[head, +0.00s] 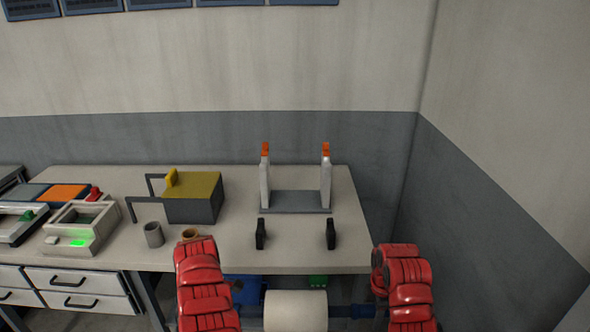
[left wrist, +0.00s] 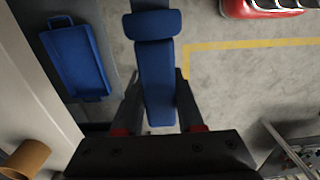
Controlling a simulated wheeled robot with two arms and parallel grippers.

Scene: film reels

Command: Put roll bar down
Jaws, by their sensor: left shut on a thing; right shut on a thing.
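The roll bar (head: 296,311) shows at the bottom of the head view as a white roll with blue-ended bar parts on both sides, in front of the table's near edge. In the left wrist view a blue end of the bar (left wrist: 156,75) lies between the fingers of my left gripper (left wrist: 157,98), which is shut on it. My right gripper (head: 368,311) is shut on the bar's right end, low in the head view. The fingertips are small or partly hidden there. A stand with two white, orange-tipped posts (head: 295,209) is on the table beyond the roll.
Two small black holders (head: 260,234) stand before the posts on the table (head: 230,255). A yellow-topped box (head: 193,200), grey cup (head: 154,235), brown cup (head: 190,235) and green-lit device (head: 80,230) are left. A blue tray (left wrist: 75,60) is beside the bar in the wrist view.

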